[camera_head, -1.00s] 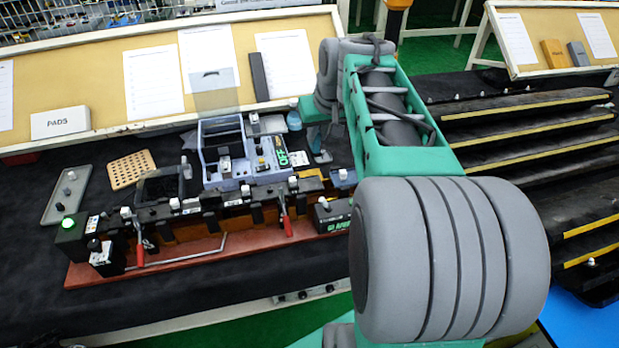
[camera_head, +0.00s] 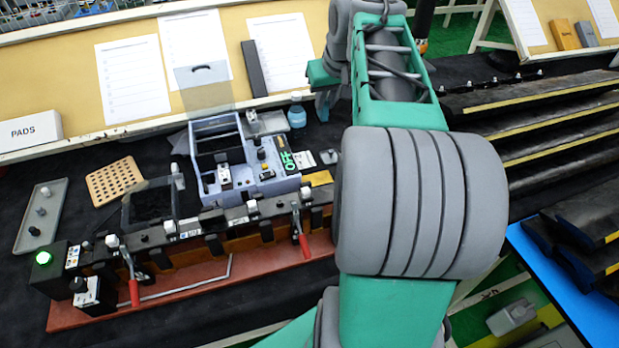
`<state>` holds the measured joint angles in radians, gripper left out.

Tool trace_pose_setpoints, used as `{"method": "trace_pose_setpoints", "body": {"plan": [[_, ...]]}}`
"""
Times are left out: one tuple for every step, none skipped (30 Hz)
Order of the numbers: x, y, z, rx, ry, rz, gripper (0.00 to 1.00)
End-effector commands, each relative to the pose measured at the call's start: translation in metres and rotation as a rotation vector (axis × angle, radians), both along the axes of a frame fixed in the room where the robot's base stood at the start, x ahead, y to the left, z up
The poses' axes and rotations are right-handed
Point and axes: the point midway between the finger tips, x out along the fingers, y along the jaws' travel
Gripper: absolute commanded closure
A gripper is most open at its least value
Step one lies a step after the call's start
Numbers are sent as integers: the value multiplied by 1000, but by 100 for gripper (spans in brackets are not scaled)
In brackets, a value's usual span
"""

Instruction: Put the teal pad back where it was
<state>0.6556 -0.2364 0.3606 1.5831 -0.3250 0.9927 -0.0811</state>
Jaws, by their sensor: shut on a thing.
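My arm reaches away from me to the top middle. Only a small part of what looks like my gripper (camera_head: 326,106) shows, beside my teal wrist link and above the dark mat. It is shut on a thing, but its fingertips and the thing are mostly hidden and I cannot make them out. I cannot pick out the teal pad for certain. A white box labelled PADS (camera_head: 30,131) stands at the far left by the sloped board. A grey-blue fixture (camera_head: 262,188) with a raised clear flap and a green OFF display stands left of my arm.
A long clamp fixture on a red-brown base (camera_head: 190,283) with red handles lies in front. A perforated tan board (camera_head: 114,180), a grey tray (camera_head: 38,219) and a blue bottle (camera_head: 297,113) are near it. Dark stepped racks (camera_head: 550,125) stand at right. Bare dark mat shows between the objects.

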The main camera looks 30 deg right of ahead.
Motion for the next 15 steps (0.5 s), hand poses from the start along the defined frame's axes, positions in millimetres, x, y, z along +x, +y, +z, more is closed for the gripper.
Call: {"method": "trace_pose_setpoints", "body": {"plan": [[0,0,-16,-1,-1,1,100],[0,1,-20,0,-1,2,100],[1,2,-28,0,0,3,100],[1,2,-33,0,0,4,100],[1,2,-39,0,0,4,100],[1,3,-48,1,1,6,100],[1,3,-55,1,0,6,100],[1,3,-63,1,0,6,100],[2,3,-72,1,0,7,100],[2,3,-80,1,0,7,100],[2,3,-87,1,0,7,100],[1,3,-98,0,0,7,100],[1,3,-105,1,0,6,100],[1,3,-112,1,0,6,100],[1,3,-122,1,0,6,100]]}}
